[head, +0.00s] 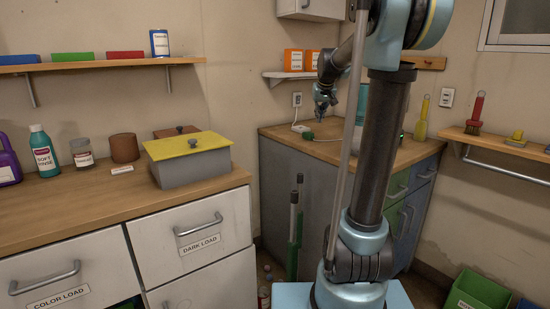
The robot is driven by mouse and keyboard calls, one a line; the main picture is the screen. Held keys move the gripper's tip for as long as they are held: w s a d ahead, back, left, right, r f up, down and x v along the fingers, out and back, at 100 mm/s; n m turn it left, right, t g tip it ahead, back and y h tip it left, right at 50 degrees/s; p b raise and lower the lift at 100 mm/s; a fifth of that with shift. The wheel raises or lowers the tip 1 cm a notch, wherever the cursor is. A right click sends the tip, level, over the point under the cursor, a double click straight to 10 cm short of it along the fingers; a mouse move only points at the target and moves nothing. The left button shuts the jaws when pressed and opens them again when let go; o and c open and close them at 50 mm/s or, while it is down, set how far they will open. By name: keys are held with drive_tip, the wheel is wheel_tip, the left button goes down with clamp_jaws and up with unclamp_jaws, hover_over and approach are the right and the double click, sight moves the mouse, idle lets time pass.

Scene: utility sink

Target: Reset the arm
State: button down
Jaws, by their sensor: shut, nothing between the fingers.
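My arm rises at the right of centre in the head view and folds over at the top, its wrist reaching down to the left. My gripper (321,112) hangs at the end of it, fingers pointing down, shut and empty. In the picture it appears just above the far wooden counter (375,153). It is small and partly dark in this view. No object is in its fingers.
A grey box with a yellow lid (187,143) stands on the left counter, near a teal bottle (43,150) and a jar (82,153). Wall shelves hold boxes and brushes. A green bin (478,291) is at lower right. Long-handled tools (295,225) stand between the counters.

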drive_tip(key=s+f+g, duration=0.1)
drive_tip(key=s+f, duration=0.7)
drive_tip(key=s, duration=0.6)
drive_tip(key=s+f+g, duration=0.1)
drive_tip(key=s+f, duration=0.7)
drive_tip(key=s, duration=0.6)
drive_tip(key=s+f+g, duration=0.1)
drive_tip(key=s+f, duration=0.8)
drive_tip(key=s, duration=0.6)
drive_tip(key=shift+m+g, duration=0.4)
drive_tip(key=shift+w+f, duration=0.25)
drive_tip(key=shift+w, duration=0.15)
